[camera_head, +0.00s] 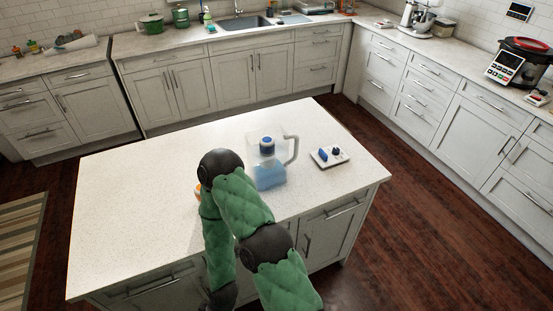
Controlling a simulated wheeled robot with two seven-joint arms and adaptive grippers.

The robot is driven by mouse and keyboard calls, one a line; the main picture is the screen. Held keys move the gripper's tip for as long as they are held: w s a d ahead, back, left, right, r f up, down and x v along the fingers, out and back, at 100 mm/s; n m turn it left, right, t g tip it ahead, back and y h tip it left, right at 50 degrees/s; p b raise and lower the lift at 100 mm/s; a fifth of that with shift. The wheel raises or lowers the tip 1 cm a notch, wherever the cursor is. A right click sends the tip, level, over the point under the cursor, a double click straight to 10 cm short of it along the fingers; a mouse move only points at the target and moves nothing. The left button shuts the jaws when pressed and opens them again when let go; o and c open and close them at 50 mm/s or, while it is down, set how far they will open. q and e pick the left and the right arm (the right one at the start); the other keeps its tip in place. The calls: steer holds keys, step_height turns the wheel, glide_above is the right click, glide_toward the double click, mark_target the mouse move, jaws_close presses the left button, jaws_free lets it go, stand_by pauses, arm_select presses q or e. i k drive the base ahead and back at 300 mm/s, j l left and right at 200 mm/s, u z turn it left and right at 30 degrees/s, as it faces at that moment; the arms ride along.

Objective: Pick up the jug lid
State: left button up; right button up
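A clear jug (254,150) with a handle on its right side stands upright on the kitchen island, with pale blue showing in its lower part. A green padded arm of mine rises from the bottom edge, left of and in front of the jug, and bends at a dark joint. Neither gripper can be made out. A small orange bit (198,190) shows at the arm's left edge, mostly hidden.
A white base with blue knobs (337,159) sits right of the jug. The island top (130,200) is bare on the left. Counters with a sink (240,23), pots and appliances run along the back and right, apart from the island.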

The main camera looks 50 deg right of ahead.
mark_target(324, 157)
steer(key=z, duration=1.75)
